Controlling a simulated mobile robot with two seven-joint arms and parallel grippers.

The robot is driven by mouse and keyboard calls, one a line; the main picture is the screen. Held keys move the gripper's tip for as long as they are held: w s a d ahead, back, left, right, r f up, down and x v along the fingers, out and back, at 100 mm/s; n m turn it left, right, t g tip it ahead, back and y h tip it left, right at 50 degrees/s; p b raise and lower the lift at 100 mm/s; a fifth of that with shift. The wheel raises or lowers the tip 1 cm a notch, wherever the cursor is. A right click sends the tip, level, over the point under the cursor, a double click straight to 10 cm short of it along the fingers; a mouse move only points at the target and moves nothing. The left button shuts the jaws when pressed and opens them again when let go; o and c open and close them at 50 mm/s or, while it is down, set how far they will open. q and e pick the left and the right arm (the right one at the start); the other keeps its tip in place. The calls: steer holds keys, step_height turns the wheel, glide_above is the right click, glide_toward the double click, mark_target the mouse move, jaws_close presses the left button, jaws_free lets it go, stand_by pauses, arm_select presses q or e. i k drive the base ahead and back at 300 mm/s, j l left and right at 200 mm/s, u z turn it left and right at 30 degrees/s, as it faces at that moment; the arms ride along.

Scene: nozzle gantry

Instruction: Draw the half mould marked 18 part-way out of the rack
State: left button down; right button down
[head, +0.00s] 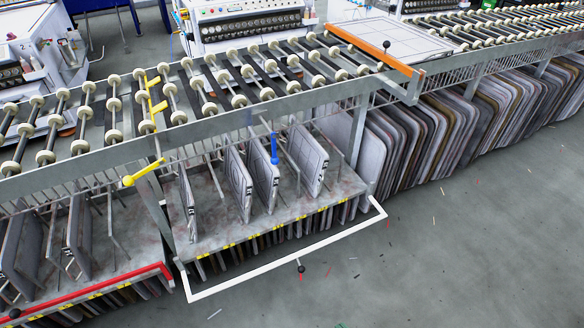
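Several grey half moulds stand upright on edge in the middle bay of the rack (225,237) under the roller conveyor. One slab (240,182) stands mid-bay, another (264,180) stands just right of it, and a third (307,158) stands further right. A thin slab (187,205) stands near the bay's left post. Small dark marks show on some front edges, but they are too small to read, so I cannot tell which is marked 18. Neither of my grippers is in view.
A white bar frame (236,277) with a dark knob juts out before the bay. A blue handle (274,149) hangs above the slabs; a yellow lever (142,173) sticks out at left. A red-edged bay (95,292) adjoins at left. Grey floor (460,255) at right is mostly clear.

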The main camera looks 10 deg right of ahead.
mark_target(240, 184)
steer(key=i+l, duration=1.1)
steer(key=i, duration=0.1)
